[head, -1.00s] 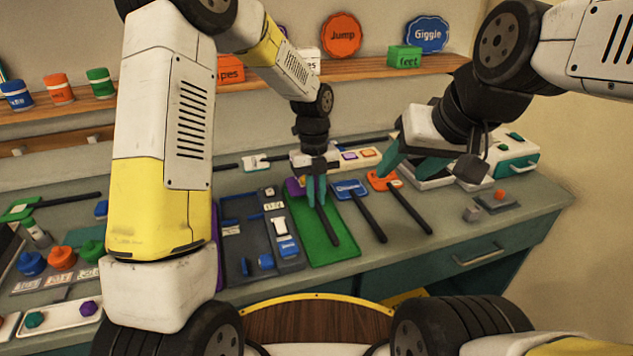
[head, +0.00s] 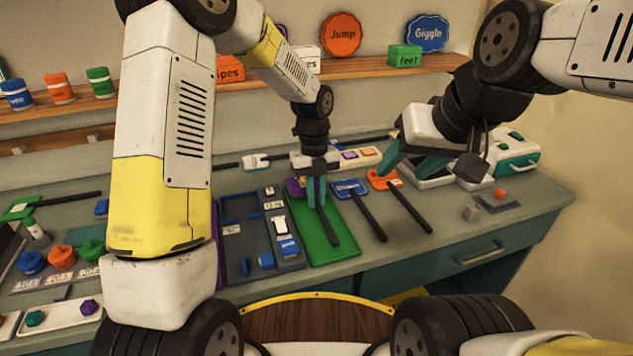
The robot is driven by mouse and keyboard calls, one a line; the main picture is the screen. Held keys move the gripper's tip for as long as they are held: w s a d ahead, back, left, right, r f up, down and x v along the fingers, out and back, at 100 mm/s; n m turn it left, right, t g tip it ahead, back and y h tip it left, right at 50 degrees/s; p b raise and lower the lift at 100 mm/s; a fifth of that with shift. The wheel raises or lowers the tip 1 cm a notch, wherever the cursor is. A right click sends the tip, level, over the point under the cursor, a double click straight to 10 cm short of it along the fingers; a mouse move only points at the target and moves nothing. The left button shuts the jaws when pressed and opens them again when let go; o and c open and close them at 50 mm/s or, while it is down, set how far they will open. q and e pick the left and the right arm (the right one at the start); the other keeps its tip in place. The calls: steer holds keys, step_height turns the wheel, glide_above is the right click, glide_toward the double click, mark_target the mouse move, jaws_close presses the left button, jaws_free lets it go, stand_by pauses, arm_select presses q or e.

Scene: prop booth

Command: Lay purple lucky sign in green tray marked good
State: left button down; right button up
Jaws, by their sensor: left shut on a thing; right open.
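The purple sign (head: 293,187) lies at the far end of the green tray (head: 318,246), mostly hidden behind my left gripper, so its lettering cannot be read. Its black handle (head: 329,228) stretches toward the front over the tray. My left gripper (head: 317,204) points down with its teal fingers shut on the sign's handle, low over the tray. I cannot tell whether the sign touches the tray floor. My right gripper (head: 408,172) is open and empty, above the bench near the orange sign.
A blue sign (head: 350,188) and an orange sign (head: 384,179) with black handles lie right of the green tray. A dark divided tray (head: 291,264) with small parts sits to its left. A teal and white box (head: 516,155) stands at the back right.

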arm_select(q)
steer(key=shift+f, duration=0.65)
steer(key=shift+f, duration=1)
stand_by(1.7)
steer(key=c, duration=1.2)
jaws_free()
steer(key=shift+r, duration=0.1)
steer(key=shift+r, duration=3.85)
steer(key=shift+r, duration=0.1)
